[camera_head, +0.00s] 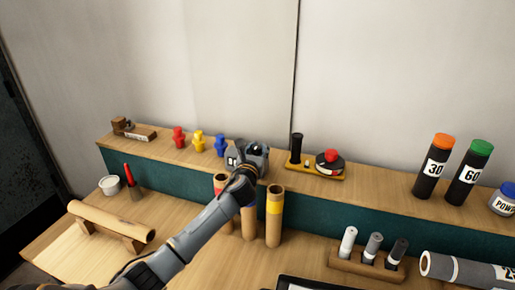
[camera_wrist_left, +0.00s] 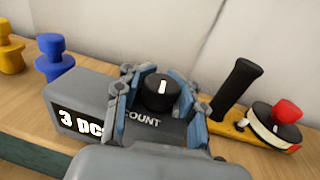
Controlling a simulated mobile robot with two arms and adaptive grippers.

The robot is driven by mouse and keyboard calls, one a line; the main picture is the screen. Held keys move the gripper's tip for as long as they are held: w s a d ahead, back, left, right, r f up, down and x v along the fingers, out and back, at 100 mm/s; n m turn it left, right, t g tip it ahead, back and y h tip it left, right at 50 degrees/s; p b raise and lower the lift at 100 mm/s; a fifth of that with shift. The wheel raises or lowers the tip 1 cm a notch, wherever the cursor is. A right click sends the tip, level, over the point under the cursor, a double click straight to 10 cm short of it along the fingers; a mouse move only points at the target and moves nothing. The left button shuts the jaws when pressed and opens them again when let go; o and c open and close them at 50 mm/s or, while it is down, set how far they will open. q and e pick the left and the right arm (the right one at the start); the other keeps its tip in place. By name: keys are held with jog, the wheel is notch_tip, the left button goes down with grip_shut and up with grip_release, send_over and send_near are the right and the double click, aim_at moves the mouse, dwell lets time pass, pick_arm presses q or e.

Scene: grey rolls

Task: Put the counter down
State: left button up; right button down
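The counter is a grey box (camera_wrist_left: 85,95) with a black dial (camera_wrist_left: 160,92) on top and white lettering on its side, partly reading "3 pcs" and "COUNT". In the head view the counter (camera_head: 233,157) is at the wooden shelf, largely hidden behind my left gripper (camera_head: 257,158). In the left wrist view my left gripper's fingers (camera_wrist_left: 157,100) stand apart on either side of the dial. The gaps beside the dial are small, and I cannot tell whether the fingers press on it. The counter's underside is hidden, so its contact with the shelf is unclear. My right gripper is not in view.
On the shelf (camera_head: 385,187), blue (camera_head: 220,144), yellow (camera_head: 199,141) and red (camera_head: 179,137) pegs stand left of the counter. A yellow-based holder (camera_head: 318,173) with a black handle and red-topped part stands close right. Cardboard tubes (camera_head: 274,222) stand in front, by my left arm.

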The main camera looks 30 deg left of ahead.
pick_arm(q)
jog(key=shift+o, duration=0.9)
jog(key=shift+r, duration=0.2)
jog(key=shift+s+d+f, duration=0.15)
jog(key=shift+s, duration=0.25)
jog(key=b+v, duration=0.1)
jog(key=v, duration=1)
jog(key=shift+s, duration=0.2)
